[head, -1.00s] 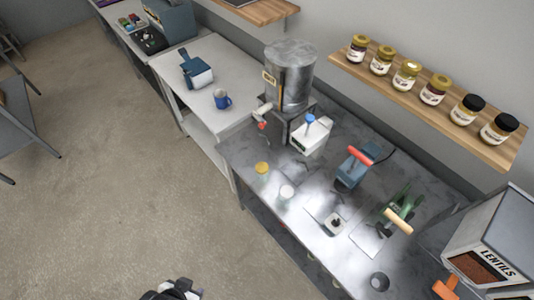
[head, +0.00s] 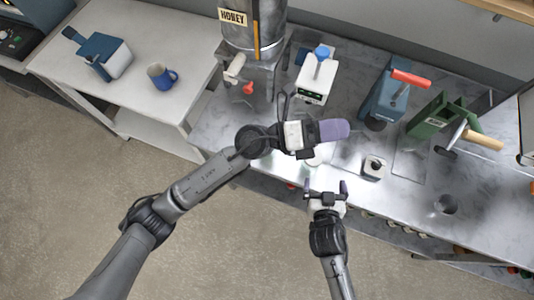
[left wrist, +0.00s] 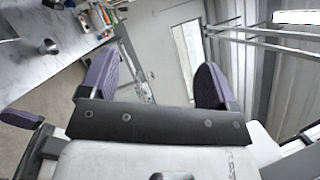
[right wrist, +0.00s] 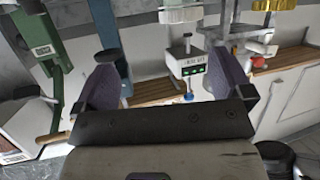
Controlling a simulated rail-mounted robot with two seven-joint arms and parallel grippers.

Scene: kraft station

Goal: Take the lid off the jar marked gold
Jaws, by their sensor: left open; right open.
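A jar with a gold lid (right wrist: 272,5) shows at the top of the right wrist view, cut by the frame edge. A jar with a pale lid (right wrist: 180,13) is to its left. No jar label is readable. In the head view my left arm and gripper cover much of the jars' area; the pale jar (head: 314,158) shows partly below the gripper. My left gripper (head: 335,130) is open and empty above the counter; its spread fingers show in the left wrist view (left wrist: 157,85). My right gripper (head: 326,189) is open and empty near the counter's front edge.
A honey dispenser (head: 255,35), a white device with a blue knob (head: 316,78), a blue press (head: 388,97) and a green press (head: 437,117) stand along the counter. A metal cup (head: 445,204) is at right. A blue mug (head: 161,77) is on the white table.

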